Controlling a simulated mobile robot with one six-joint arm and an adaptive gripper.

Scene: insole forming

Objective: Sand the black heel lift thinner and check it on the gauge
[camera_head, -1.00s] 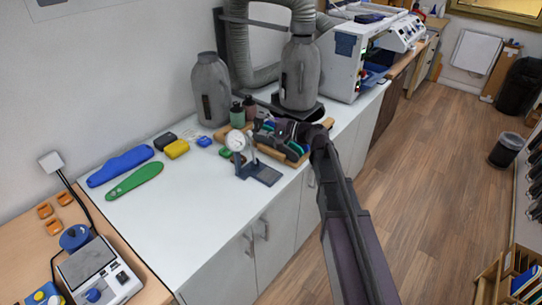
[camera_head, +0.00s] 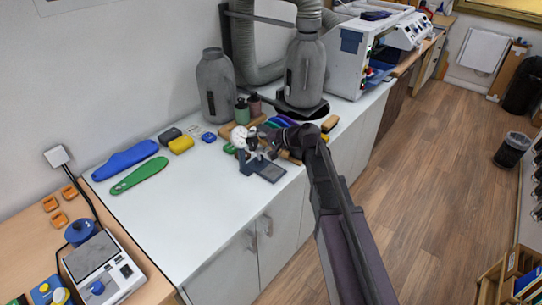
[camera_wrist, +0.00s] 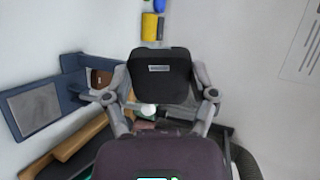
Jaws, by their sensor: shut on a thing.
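The black heel lift (camera_wrist: 160,72), a dark rounded block with a small pale label, is held between both fingers of my gripper (camera_head: 256,147) in the wrist view. In the head view the held lift is hard to make out against the dark gripper. The dial gauge (camera_head: 268,172) stands near the counter's front edge, with a blue frame and a grey plate. My gripper is right beside its white dial and partly overlaps it in the picture. The gauge's grey plate (camera_wrist: 36,107) also shows at the left of the wrist view, apart from the lift.
Behind my gripper is a wooden rack with coloured pieces (camera_head: 281,121). Small bottles (camera_head: 242,111) and grey canisters (camera_head: 215,88) stand behind. A yellow block (camera_head: 181,144), another black block (camera_head: 169,135) and green (camera_head: 139,176) and blue (camera_head: 124,160) insoles lie left. The front-left counter is clear.

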